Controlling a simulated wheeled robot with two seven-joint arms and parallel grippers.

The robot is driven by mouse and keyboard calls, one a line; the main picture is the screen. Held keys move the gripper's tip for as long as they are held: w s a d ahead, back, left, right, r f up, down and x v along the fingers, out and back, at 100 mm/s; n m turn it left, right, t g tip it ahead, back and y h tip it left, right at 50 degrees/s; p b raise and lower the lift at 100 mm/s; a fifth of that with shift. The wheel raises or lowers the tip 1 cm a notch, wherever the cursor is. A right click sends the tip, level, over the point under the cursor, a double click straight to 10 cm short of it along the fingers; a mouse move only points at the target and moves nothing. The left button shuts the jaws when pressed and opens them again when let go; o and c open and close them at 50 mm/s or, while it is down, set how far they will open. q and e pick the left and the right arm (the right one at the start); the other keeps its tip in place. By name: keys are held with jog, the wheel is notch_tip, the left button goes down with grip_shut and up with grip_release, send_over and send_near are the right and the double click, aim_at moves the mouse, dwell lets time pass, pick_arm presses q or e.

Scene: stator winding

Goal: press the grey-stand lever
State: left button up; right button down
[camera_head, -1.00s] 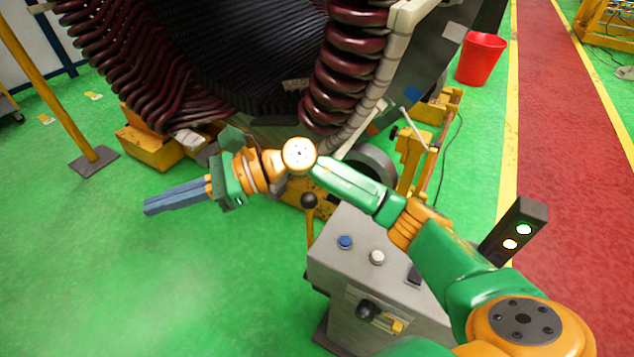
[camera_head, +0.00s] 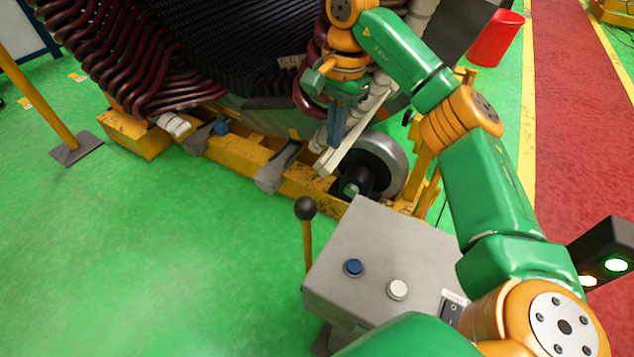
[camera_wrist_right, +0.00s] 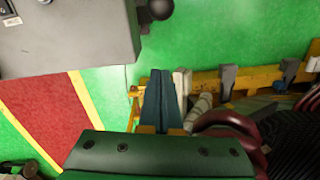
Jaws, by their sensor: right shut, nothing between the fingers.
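The grey stand (camera_head: 375,260) is a control box at the lower middle of the head view, with a blue button (camera_head: 353,268) and a white button (camera_head: 397,290) on top. Its lever (camera_head: 306,209) stands upright at the stand's left side, a yellow rod with a black ball. My right gripper (camera_head: 335,140) is shut and empty, pointing down in front of the stator, above and beyond the lever and apart from it. In the right wrist view the blue-grey fingers (camera_wrist_right: 161,95) are together; the lever's ball (camera_wrist_right: 160,9) and the stand (camera_wrist_right: 70,40) show at the top. My left gripper is not in view.
The stator (camera_head: 230,50) with dark red coils fills the back, on a yellow base (camera_head: 235,158) with a grey roller (camera_head: 380,160). A yellow post (camera_head: 40,105) stands at left. A red bucket (camera_head: 495,38) is at upper right. Green floor left of the lever is clear.

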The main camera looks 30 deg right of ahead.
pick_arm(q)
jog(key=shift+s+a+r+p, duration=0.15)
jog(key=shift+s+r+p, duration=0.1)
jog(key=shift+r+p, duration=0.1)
pick_arm(e)
jog(key=s+a+f, duration=0.1)
jog(key=a+f, duration=0.3)
jog(key=f, duration=0.6)
jog(key=shift+s+a+f, duration=0.25)
jog(key=shift+s+a, duration=0.05)
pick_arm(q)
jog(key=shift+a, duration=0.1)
